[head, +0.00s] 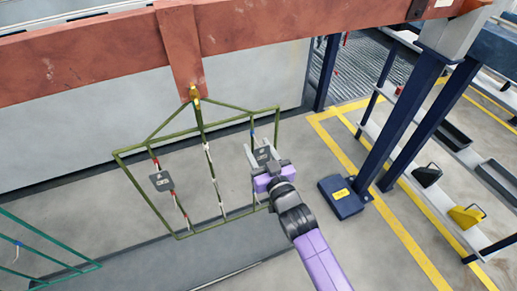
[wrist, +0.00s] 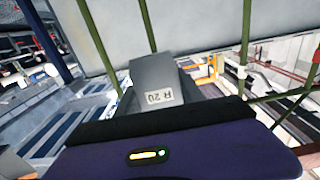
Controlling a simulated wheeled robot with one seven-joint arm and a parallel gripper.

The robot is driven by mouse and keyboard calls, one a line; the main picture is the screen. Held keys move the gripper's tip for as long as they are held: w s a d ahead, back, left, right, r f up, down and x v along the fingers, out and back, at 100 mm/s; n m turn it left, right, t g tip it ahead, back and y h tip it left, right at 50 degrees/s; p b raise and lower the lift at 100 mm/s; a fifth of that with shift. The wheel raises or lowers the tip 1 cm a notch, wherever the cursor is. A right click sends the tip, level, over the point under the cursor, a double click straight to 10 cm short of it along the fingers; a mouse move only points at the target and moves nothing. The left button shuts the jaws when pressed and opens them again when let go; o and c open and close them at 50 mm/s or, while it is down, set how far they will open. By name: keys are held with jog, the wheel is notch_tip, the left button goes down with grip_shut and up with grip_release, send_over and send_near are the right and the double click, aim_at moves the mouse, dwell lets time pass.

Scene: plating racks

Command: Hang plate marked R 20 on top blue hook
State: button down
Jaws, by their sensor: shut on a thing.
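The plate marked R 20 (wrist: 152,72) is grey, with a white label that reads upside down in the wrist view. In the head view the dark plate (head: 262,153) is at the tip of my gripper (head: 266,165), which is shut on it. A green rack (head: 199,120) hangs from a red beam. The plate is at the rack's right part, just below a small blue hook mark (head: 252,133) high on that side. Whether the plate touches the hook cannot be told. The hook is not clearly visible in the wrist view.
Another plate (head: 161,181) hangs on the rack's left bar, by red marks. The middle bar has white marks. A dark blue post (head: 408,120) with a base box (head: 341,197) stands to the right. A shelf with bins (head: 467,216) is at far right.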

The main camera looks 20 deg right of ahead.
aim_at(253, 142)
jog(key=shift+w, duration=0.25)
jog(key=shift+w+r+p, duration=0.1)
jog(key=shift+w+p, duration=0.2)
jog(key=shift+w, duration=0.05)
jog(key=shift+w, duration=0.25)
jog(key=shift+w+f, duration=0.7)
jog(key=shift+w, duration=0.05)
dwell(1.0)
jog(key=c, duration=0.7)
grip_release()
jog(key=shift+o, duration=0.2)
jog(key=shift+f, duration=0.1)
